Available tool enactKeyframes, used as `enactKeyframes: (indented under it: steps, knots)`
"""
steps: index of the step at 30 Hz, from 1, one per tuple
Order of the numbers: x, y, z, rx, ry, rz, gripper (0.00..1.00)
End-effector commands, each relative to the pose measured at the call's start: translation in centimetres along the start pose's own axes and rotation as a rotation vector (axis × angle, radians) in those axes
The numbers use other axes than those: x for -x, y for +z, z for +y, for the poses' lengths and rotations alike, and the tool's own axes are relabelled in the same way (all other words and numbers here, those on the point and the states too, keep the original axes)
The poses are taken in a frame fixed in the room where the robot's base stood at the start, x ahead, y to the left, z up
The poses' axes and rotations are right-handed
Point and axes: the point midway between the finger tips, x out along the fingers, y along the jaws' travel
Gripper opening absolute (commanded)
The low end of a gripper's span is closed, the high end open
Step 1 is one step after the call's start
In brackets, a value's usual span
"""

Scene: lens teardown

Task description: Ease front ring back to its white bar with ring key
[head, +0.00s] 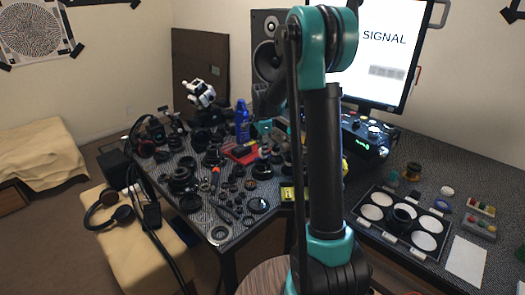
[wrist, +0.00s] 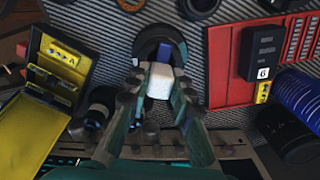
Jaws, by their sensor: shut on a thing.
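In the wrist view my gripper (wrist: 158,85) is shut on a white block-like handle (wrist: 159,82), which I take to be the ring key. A blue part (wrist: 166,52) shows just beyond the handle. A dark round ring or lens barrel (wrist: 161,36) lies beyond it on the striped mat, in line with the fingers. I cannot tell whether the key touches the ring. No white bar mark can be made out. In the head view my arm stands in front of the work area and hides much of it.
In the wrist view a yellow case (wrist: 48,108) stands open at left. A red tray (wrist: 225,75) with a black box (wrist: 262,50) and a blue cylinder (wrist: 298,95) lie at right. In the head view a tray with round white pads (head: 427,241) is at right.

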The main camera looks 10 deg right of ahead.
Motion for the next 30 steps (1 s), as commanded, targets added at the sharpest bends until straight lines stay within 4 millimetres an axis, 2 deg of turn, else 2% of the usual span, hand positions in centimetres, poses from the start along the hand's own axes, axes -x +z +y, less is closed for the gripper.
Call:
enactKeyframes:
  steps: [23,26,30]
  knots:
    - [-0.80,0.00,-0.01,0.002,0.000,0.000,0.00]
    - [-0.79,0.00,0.00,0.051,0.000,0.000,0.00]
    - [-0.78,0.00,0.01,0.200,0.000,0.000,0.00]
